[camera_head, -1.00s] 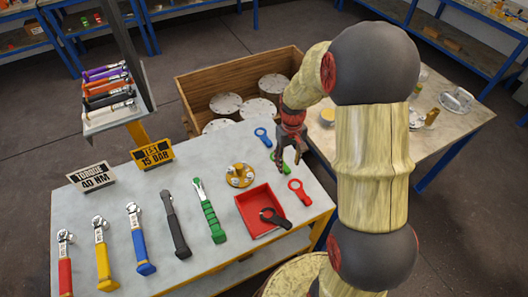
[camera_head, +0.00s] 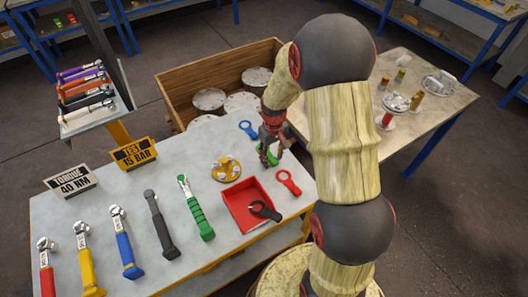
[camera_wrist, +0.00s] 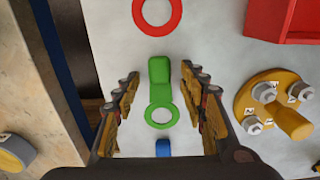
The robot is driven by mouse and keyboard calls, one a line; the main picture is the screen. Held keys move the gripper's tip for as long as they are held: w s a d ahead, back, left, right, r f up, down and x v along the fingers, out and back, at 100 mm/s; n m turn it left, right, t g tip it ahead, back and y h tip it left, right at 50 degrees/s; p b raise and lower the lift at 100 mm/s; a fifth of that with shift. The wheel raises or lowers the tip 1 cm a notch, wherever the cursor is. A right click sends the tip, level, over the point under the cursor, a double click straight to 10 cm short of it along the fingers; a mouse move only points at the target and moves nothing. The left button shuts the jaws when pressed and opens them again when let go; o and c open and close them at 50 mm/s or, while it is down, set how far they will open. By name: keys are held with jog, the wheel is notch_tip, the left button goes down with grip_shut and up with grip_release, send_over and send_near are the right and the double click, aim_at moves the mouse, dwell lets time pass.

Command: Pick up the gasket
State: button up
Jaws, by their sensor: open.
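Several flat ring-and-tab gaskets lie on the grey table. The green gasket (camera_wrist: 160,72) lies between the spread fingers of my gripper (camera_wrist: 159,80) in the wrist view, its tab pointing up and its ring toward the bottom. In the head view my open gripper (camera_head: 268,150) is just over the green gasket (camera_head: 272,158) and partly hides it. I cannot tell the exact height left. A blue gasket (camera_head: 248,126) lies behind, a red gasket (camera_head: 293,189) in front, and a black gasket (camera_head: 265,212) is at the red tray (camera_head: 238,199).
A yellow flange with bolts (camera_head: 226,169) sits left of my gripper. Torque wrenches, such as the green-handled one (camera_head: 199,216), line the table's left part. A wooden crate (camera_head: 183,111) with round metal lids stands behind. Another table (camera_head: 420,125) is at the right.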

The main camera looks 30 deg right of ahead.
jog(key=c, duration=1)
jog(key=shift+r, duration=0.1)
jog(key=shift+r, duration=0.1)
jog(key=shift+c, duration=0.2)
